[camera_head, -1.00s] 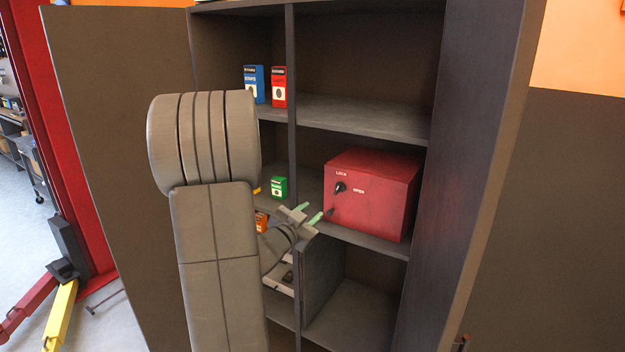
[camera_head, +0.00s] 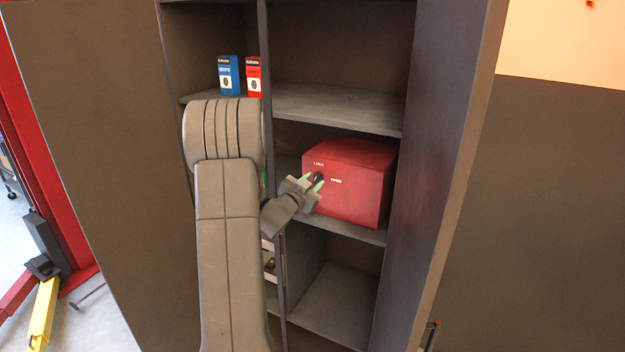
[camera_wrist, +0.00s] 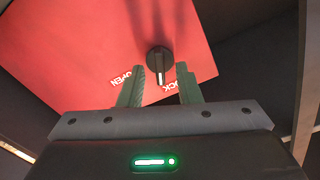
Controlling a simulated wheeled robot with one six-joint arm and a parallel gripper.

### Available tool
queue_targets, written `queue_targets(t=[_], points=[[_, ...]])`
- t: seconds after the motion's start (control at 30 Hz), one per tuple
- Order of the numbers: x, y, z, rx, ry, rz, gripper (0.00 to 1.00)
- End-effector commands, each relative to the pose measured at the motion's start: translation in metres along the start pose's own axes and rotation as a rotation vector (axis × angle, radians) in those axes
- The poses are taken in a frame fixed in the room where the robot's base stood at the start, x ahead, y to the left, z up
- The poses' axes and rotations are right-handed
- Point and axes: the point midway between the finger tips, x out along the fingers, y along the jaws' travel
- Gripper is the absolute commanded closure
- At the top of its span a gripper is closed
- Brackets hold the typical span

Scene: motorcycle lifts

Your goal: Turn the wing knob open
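The red box (camera_head: 352,190) sits on a cabinet shelf, with white LOCK and OPEN labels on its front. Its black wing knob (camera_head: 318,177) is partly hidden by my gripper in the head view. In the wrist view the knob (camera_wrist: 160,62) shows clearly, with a white mark on its handle pointing down between the fingers. My gripper (camera_wrist: 161,84) is open, its two fingers spread on either side of the knob's lower part. I cannot tell whether they touch it. In the head view my gripper (camera_head: 312,183) is right at the box's front face.
A blue box (camera_head: 229,76) and a small red box (camera_head: 254,77) stand on the upper left shelf. A vertical divider (camera_head: 265,60) is left of the red box, and the cabinet's right side panel (camera_head: 440,150) is close on the right. The compartment below is empty.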

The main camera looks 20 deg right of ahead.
Motion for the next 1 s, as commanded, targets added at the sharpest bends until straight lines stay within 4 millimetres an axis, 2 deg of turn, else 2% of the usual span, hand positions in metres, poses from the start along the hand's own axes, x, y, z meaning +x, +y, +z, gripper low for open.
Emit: queue_targets(t=[0.33,0.47,0.5,0.77,1.0], points=[[0.0037,-0.0001,0.0004,0.0,0.0,-0.001,0.71],[0.0036,-0.0001,0.0003,0.0,0.0,-0.001,0.97],[0.0036,-0.0001,0.0003,0.0,0.0,-0.001,1.0],[0.0034,0.0004,0.0012,0.01,0.0,-0.001,1.0],[0.0036,0.002,0.0043,0.095,0.002,-0.002,1.0]])
